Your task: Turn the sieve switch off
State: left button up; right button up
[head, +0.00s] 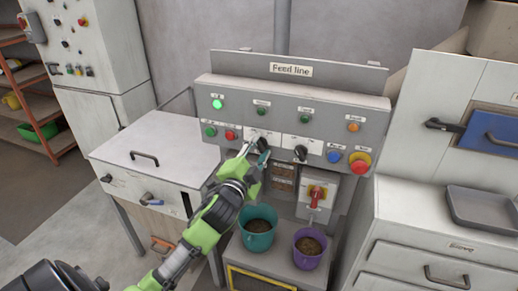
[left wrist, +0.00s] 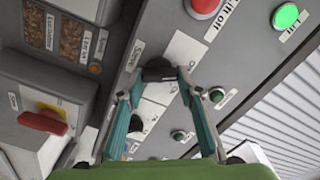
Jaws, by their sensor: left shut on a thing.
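The sieve switch is a black rotary knob (left wrist: 159,70) on a white plate beside the label "Sieve" in the left wrist view. In the head view this knob (head: 263,142) is the left one of two on the grey Feed line panel (head: 290,93). My left gripper (head: 257,151) is at the panel front. In the left wrist view its teal fingers (left wrist: 160,76) are closed on the knob from both sides. The fingers partly hide it, and I cannot read which way it points. My right gripper is not in view.
A second black knob (head: 300,153) sits just right. Several buttons surround the knobs, including a red-and-yellow stop button (head: 360,162). A red handle switch (head: 315,197) is below. A teal bucket (head: 258,240) and a purple bucket (head: 308,262) stand under the panel.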

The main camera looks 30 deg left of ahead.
pick_arm(q)
jog(key=o, duration=1.1)
jog(key=shift+s+f, duration=0.1)
jog(key=v, duration=1.1)
jog(key=shift+s, duration=0.4)
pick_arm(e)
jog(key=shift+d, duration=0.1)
